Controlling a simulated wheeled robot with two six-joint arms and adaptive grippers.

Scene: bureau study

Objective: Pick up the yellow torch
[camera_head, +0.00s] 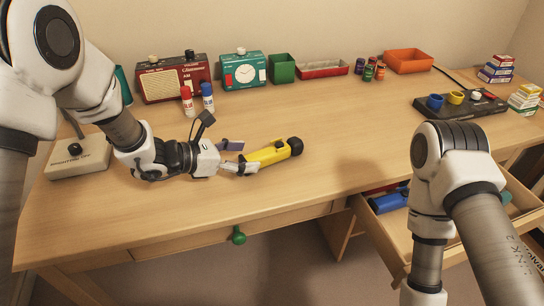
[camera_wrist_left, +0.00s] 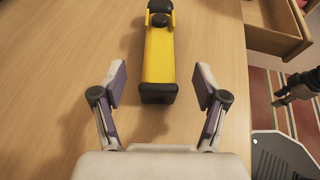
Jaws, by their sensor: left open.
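The yellow torch (camera_head: 268,155) lies flat on the desk near its front middle, with a black end pointing right and slightly away. In the left wrist view the torch (camera_wrist_left: 158,55) lies ahead, its near dark end between my fingertips. My left gripper (camera_head: 241,158) is open and low over the desk at the torch's left end. In the left wrist view its fingers (camera_wrist_left: 160,80) stand on both sides of the torch, with a gap on each side. My right arm hangs at the right; part of what looks like its gripper shows at the wrist view's right edge, its jaws unclear.
An open drawer (camera_head: 385,222) juts out at right. The desk middle is clear.

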